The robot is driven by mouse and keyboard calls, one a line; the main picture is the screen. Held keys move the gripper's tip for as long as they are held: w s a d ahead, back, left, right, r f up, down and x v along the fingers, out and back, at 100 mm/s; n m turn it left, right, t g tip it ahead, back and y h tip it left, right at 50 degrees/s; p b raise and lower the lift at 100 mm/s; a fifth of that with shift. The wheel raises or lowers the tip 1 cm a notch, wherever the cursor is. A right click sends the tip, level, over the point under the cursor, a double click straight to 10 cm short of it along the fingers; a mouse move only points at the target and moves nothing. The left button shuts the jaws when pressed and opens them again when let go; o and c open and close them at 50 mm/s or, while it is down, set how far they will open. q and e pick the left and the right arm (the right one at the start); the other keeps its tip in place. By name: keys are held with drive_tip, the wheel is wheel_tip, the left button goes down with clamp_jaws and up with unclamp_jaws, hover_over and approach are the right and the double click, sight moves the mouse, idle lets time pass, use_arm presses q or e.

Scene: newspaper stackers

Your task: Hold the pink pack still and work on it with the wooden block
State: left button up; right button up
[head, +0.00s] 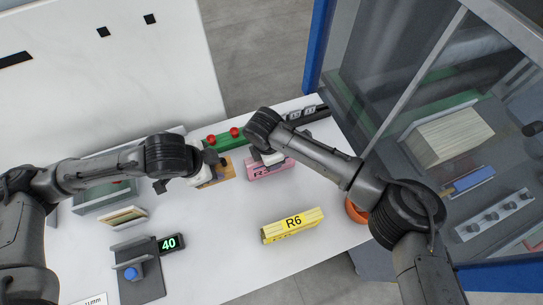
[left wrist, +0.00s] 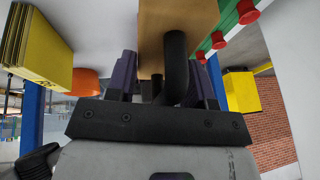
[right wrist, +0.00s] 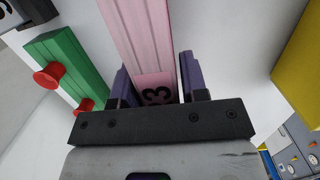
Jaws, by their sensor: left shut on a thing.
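The pink pack (head: 262,172) lies on the white table near its back edge. It also shows in the right wrist view (right wrist: 140,35), its near end marked with a dark number. My right gripper (head: 272,158) is over the pack with a finger along each side; I cannot tell whether both fingers touch it. The wooden block (head: 226,170) is just left of the pack. In the left wrist view the block (left wrist: 152,50) has a dark curved handle (left wrist: 176,65). My left gripper (head: 207,172) is shut on this handle, and its fingers partly hide the block.
A green bar with red knobs (head: 222,139) lies behind the block. A yellow R6 pack (head: 292,226) lies in front. A display reading 40 (head: 171,243) and a grey stand (head: 138,275) are front left. An orange bowl (head: 355,212) is at right. The table's middle is clear.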

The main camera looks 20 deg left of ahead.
drive_tip(key=o, duration=0.4)
drive_tip(key=r, duration=0.8)
drive_tip(key=s+a+r, duration=0.1)
drive_tip(key=r, duration=0.3)
idle(0.4)
